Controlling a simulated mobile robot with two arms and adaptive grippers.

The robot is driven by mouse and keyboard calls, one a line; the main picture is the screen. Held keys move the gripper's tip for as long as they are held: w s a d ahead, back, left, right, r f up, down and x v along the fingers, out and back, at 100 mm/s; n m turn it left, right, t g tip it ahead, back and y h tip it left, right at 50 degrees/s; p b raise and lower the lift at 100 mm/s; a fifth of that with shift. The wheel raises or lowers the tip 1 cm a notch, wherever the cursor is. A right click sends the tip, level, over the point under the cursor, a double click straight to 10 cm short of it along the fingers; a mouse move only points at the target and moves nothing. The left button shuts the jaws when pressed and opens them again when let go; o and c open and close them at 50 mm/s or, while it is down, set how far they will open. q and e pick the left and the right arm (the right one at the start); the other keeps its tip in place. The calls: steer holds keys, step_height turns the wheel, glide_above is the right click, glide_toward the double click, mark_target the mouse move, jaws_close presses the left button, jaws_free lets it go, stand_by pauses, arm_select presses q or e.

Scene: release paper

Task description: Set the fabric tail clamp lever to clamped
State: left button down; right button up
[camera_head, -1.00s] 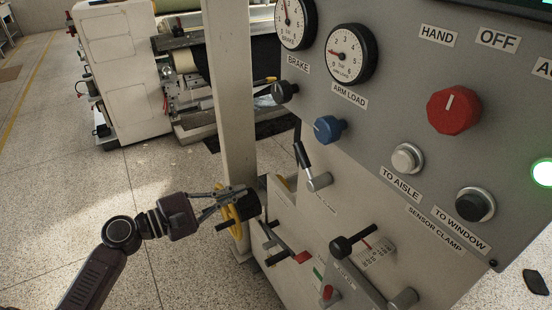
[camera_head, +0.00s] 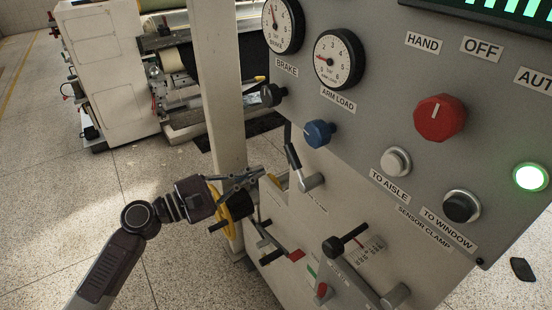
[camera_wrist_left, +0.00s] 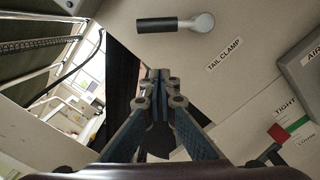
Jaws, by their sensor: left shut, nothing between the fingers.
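The tail clamp lever (camera_head: 299,168) has a black grip and a grey hub and sits on the side of the grey cabinet, below the blue knob. In the head view its grip points up and slightly left from the hub. In the left wrist view the lever (camera_wrist_left: 175,23) lies near the top, above a TAIL CLAMP label (camera_wrist_left: 225,54). My left gripper (camera_head: 258,174) is shut and empty, a little left of the lever in the head view. In the left wrist view its fingertips (camera_wrist_left: 161,76) are together below the lever and apart from it. My right gripper is not in view.
A yellow handwheel (camera_head: 232,213) stands behind my left gripper beside a pale post (camera_head: 222,90). Below the lever are a red-tipped lever (camera_head: 297,255) and a black-knobbed lever (camera_head: 333,246). The panel's blue knob (camera_head: 319,133) overhangs nearby. Open floor lies left.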

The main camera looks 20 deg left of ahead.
arm_select(q)
steer(key=w+d+r+p, duration=0.1)
steer(key=d+r+p, duration=0.2)
steer(key=d, duration=0.2)
steer(key=shift+w, duration=0.4)
steer(key=shift+w, duration=0.1)
